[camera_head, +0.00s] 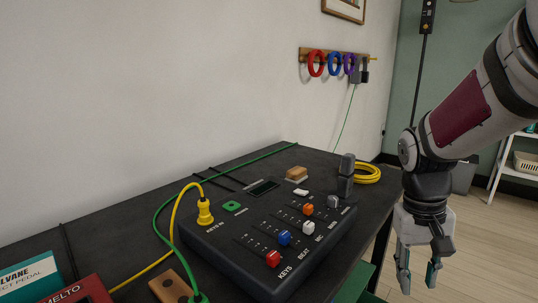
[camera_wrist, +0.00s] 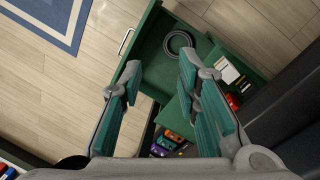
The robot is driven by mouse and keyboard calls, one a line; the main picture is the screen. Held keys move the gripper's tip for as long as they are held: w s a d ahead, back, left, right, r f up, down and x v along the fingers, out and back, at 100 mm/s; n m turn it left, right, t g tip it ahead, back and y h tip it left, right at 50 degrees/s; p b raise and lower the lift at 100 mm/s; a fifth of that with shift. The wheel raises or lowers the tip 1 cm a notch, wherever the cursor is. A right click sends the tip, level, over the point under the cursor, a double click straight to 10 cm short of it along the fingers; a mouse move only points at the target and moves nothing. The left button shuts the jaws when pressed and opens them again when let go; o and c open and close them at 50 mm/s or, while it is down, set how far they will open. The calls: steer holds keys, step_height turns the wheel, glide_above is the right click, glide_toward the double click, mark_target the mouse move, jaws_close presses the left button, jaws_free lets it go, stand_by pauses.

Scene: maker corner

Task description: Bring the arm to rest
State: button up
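My arm comes in from the right edge in the head view and hangs bent beside the table's right end. My gripper (camera_head: 418,278) points down, off the table and over the floor side. Its two fingers are apart and nothing shows between them in the head view. In the wrist view my gripper (camera_wrist: 160,75) is also open, with teal pads on both fingers. Below it is an open green drawer (camera_wrist: 158,58) with a coiled grey cable (camera_wrist: 179,45) inside. No held object shows in either view.
A black mixer (camera_head: 262,232) with coloured sliders stands on the dark table (camera_head: 120,218). Yellow (camera_head: 203,212) and green cables lie at its left. A yellow coil (camera_head: 367,173) lies near the table's right end. Small coloured items (camera_wrist: 168,140) sit lower down. Wooden floor is free at the left (camera_wrist: 50,105).

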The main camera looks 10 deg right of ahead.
steer(key=s+a+r+n+t+y, duration=0.1)
steer(key=s+a+r+n, duration=0.15)
steer(key=s+a, duration=0.6)
steer(key=s+a+r+n, duration=0.1)
steer(key=s+a+r, duration=0.2)
steer(key=s+a, duration=0.5)
step_height(320, 180, up, 34)
steer(key=s+d+t+p, duration=0.1)
steer(key=t+p, duration=0.3)
steer(key=p, duration=2.8)
steer(key=shift+d+f+n, duration=0.15)
steer(key=shift+f+n, duration=0.1)
steer(key=shift+n, duration=0.1)
